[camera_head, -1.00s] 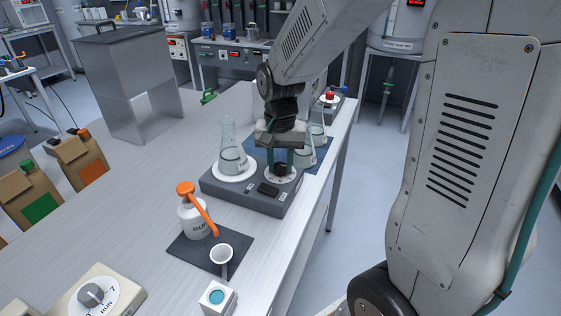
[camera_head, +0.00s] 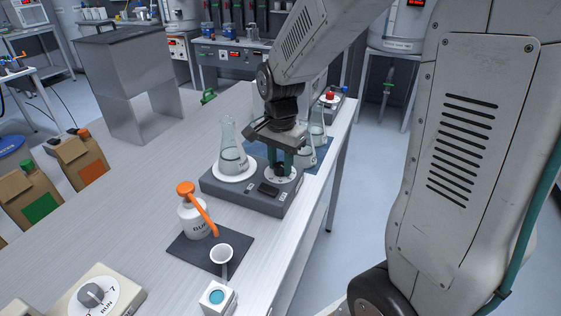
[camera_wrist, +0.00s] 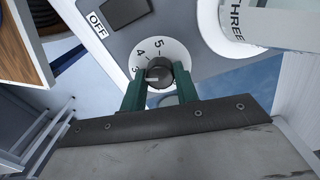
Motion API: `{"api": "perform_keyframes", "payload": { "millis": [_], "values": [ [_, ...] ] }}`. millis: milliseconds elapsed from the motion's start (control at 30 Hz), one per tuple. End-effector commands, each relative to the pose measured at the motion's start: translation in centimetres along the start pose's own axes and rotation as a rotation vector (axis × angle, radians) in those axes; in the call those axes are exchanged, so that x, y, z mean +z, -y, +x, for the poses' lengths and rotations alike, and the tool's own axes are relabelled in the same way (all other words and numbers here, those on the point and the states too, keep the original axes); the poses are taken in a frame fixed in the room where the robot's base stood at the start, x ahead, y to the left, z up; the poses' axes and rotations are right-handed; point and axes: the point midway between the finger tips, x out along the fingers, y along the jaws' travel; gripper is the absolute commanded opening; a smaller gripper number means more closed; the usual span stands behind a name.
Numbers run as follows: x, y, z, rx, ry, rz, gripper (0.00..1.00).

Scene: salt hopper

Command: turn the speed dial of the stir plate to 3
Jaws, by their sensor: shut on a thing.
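The grey stir plate (camera_head: 245,200) sits on the bench in the head view. Its black speed dial (camera_head: 279,169) stands on a white scale disc at the plate's right end. My gripper (camera_head: 280,163) is over the dial, its green fingers pointing down and shut on it. In the wrist view the dial (camera_wrist: 160,72) is between the fingertips (camera_wrist: 161,76). The numbers 5, 4 and 3 show on the white disc (camera_wrist: 152,49); the 3 is beside the left finger. A pale mark shows on the knob's left side, near the 3. The fingers hide the rest of the scale.
A flask (camera_head: 232,150) stands on the plate's white round top, left of my gripper. More flasks (camera_head: 317,130) stand on a blue mat close behind.

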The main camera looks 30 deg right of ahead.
Motion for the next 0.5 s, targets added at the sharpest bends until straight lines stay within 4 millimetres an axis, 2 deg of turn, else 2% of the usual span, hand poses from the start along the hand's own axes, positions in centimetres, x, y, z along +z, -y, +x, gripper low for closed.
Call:
{"api": "perform_keyframes", "payload": {
  "millis": [300,333,400,500],
  "values": [
    [-0.03,0.07,-0.07,-0.002,-0.001,0.001,0.07],
    [-0.03,0.07,-0.07,-0.002,-0.001,0.001,0.33],
    [-0.02,0.06,-0.07,-0.002,-0.001,0.0,0.52],
    [-0.02,0.04,-0.05,-0.002,-0.001,0.0,0.52]
  ]
}}
